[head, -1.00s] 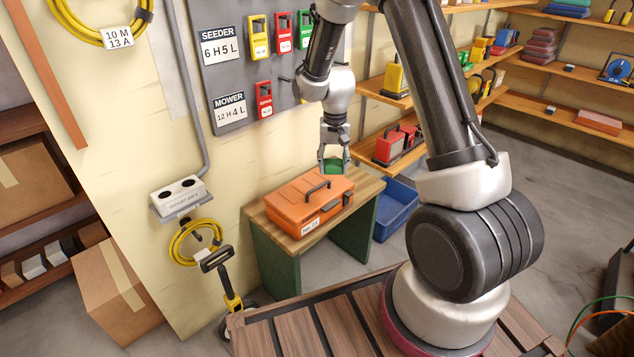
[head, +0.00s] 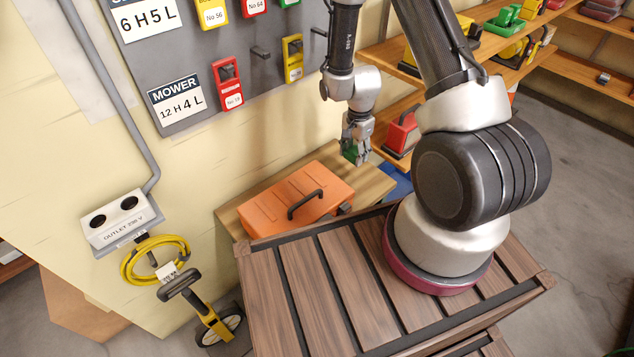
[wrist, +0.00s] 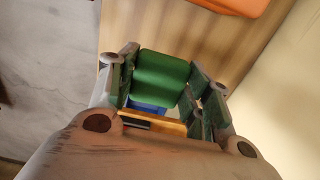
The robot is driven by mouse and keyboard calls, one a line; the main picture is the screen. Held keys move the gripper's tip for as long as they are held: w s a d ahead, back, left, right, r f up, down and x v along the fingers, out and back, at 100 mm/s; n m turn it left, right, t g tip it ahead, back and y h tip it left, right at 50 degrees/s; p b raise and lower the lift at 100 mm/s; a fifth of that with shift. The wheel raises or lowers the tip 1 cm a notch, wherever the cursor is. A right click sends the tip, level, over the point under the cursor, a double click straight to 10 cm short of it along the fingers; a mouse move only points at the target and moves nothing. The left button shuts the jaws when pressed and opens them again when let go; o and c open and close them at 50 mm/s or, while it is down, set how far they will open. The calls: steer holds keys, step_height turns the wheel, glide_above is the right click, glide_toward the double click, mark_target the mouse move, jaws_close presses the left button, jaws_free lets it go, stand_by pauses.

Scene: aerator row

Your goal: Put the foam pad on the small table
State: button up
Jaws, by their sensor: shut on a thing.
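A green block, which I take for the foam pad (head: 352,153), is between the fingers of my gripper (head: 356,146). In the wrist view the green pad (wrist: 161,80) shows with a finger on each side of it. My gripper is shut on it. The small table (head: 376,183) has a wooden top, and the pad is above its right part, apart from the top as far as I can tell. The bare wooden top (wrist: 195,32) also shows behind the pad in the wrist view. The table's legs are mostly hidden in the head view.
An orange toolbox (head: 296,197) with a black handle covers much of the tabletop. Bare wood shows to its right. A pegboard (head: 225,60) with tags, shelves (head: 395,112) with a red case, and a blue bin (head: 400,187) are close by.

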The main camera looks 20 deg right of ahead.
mark_target(351, 179)
step_height(351, 179, down, 10)
steer(key=shift+w+r, duration=0.1)
stand_by(0.4)
steer(key=o, duration=0.7)
